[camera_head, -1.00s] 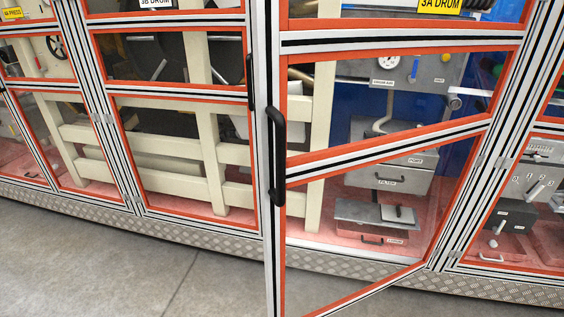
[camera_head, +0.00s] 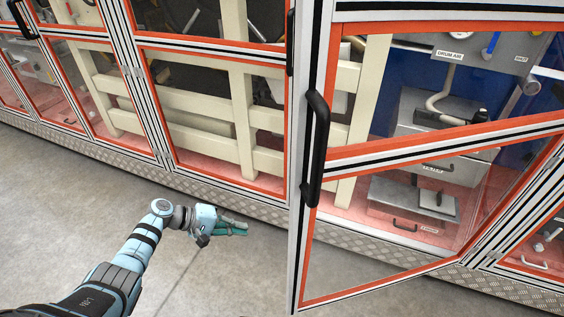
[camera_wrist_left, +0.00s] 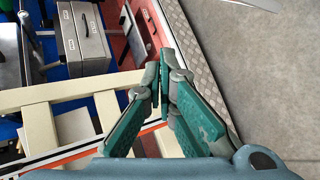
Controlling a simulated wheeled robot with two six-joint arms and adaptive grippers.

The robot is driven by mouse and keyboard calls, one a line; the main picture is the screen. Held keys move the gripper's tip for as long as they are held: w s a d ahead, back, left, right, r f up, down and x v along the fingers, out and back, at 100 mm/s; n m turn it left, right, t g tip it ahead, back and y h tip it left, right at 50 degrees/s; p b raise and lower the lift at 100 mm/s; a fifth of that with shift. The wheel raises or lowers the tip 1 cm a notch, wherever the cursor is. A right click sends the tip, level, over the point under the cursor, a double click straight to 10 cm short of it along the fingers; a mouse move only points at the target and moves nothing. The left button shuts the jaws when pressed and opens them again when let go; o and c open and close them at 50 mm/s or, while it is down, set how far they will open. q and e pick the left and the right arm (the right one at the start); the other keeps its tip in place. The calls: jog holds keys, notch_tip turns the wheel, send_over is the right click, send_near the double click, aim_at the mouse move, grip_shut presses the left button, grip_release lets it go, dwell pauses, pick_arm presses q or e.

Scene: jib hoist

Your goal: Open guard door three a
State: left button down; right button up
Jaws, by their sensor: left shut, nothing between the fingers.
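Guard door three A (camera_head: 334,163) is a clear panel in an orange-edged aluminium frame. It stands partly open, its left edge swung out over the floor and its right edge at the hinge post. Its black bar handle (camera_head: 316,148) is upright on the left edge. My left gripper (camera_head: 245,229) is low, left of the door's free edge and apart from the handle. Its teal fingers are shut and empty; they also show in the left wrist view (camera_wrist_left: 165,70), near the enclosure's lower edge. My right gripper is not in view.
A checker-plate plinth (camera_head: 250,208) runs along the bottom. The neighbouring doors to the left look shut. Grey floor (camera_head: 60,215) in front is clear.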

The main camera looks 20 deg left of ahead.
pick_arm(q)
notch_tip(320, 180, up, 27)
jog(key=w+d+m+h, duration=0.1)
jog(key=w+m+h, duration=0.1)
jog(key=m+h, duration=0.4)
jog(key=d+n+h+p, duration=0.1)
jog(key=d+p, duration=0.4)
jog(key=d, duration=0.6)
jog(key=shift+s+d, duration=0.15)
jog(key=shift+s, duration=0.15)
jog(key=shift+w, duration=0.1)
jog(key=shift+f, duration=0.1)
